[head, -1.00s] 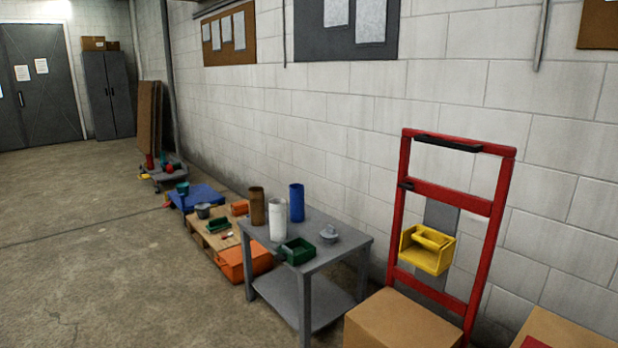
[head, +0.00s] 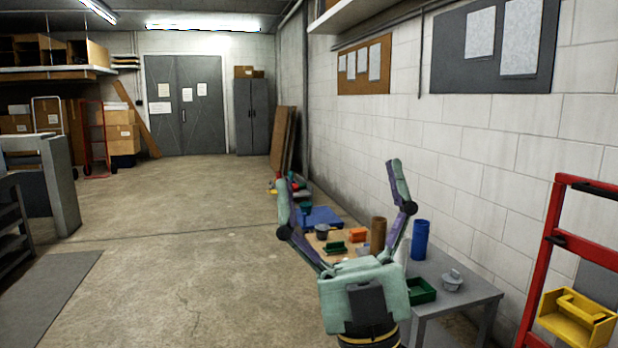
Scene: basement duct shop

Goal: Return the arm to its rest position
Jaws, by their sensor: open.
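My gripper (head: 341,185) is in the lower middle of the head view, with its two fingers spread wide and pointing up. A brown cylinder (head: 378,236) and a blue cylinder (head: 419,240) stand on either side of the right finger as seen here. A green bin (head: 422,291) and a grey lidded piece (head: 453,280) sit on the table.
A red hand truck (head: 539,262) with a yellow bin (head: 577,318) stands at the right. Low items, including a blue platform (head: 321,217), line the wall beyond the table. The floor (head: 190,240) at centre left is open. Grey shelving (head: 12,225) stands at far left.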

